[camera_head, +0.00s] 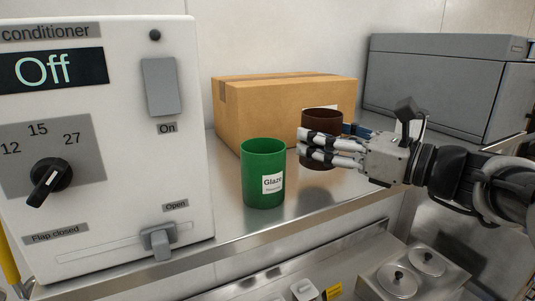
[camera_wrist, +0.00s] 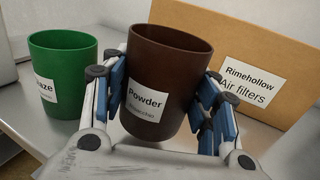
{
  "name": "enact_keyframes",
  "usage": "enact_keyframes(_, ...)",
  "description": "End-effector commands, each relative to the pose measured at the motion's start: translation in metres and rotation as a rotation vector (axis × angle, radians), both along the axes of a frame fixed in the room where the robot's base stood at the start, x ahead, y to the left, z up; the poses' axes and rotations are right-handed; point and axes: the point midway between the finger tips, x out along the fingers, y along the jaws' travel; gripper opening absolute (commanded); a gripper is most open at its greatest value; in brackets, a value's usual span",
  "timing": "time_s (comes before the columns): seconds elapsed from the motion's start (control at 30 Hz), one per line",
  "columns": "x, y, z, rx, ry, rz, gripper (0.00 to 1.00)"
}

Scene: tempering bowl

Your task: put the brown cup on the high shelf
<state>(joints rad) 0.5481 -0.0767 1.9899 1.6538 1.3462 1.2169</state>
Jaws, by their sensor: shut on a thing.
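The brown cup (camera_head: 322,121) is upright in front of a cardboard box in the head view, partly hidden behind my fingers. In the wrist view the brown cup (camera_wrist: 168,75) fills the middle and bears a white label reading "Powder". My gripper (camera_head: 318,149) reaches in from the right and is shut around the cup's sides. In the wrist view my gripper (camera_wrist: 163,105) has blue finger pads against both sides of the cup. I cannot tell whether the cup's base touches the metal shelf (camera_head: 275,226).
A green cup (camera_head: 262,178) labelled "Glaze" stands left of the brown cup. The cardboard box (camera_head: 268,112) is behind, and a grey cabinet (camera_head: 430,85) stands at the back right. The conditioner (camera_head: 100,120), reading "Off", blocks the left. Lidded pots (camera_head: 398,281) sit lower.

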Motion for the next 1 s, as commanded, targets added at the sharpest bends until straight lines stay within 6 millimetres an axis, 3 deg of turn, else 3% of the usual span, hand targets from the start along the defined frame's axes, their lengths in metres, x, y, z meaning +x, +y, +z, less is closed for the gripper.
enact_keyframes(0.1,0.000,0.000,-0.022,0.004,0.006,0.001,0.24)
enact_keyframes(0.2,0.000,0.000,-0.030,0.003,0.003,0.001,0.24)
enact_keyframes(0.6,0.000,0.000,-0.036,0.001,0.001,0.000,0.24)
enact_keyframes(0.63,0.000,0.000,-0.036,0.001,0.002,0.000,0.55)
enact_keyframes(0.9,0.000,0.000,-0.035,0.001,0.002,0.000,0.73)
enact_keyframes(1.0,0.000,0.000,-0.035,0.001,0.002,0.000,0.74)
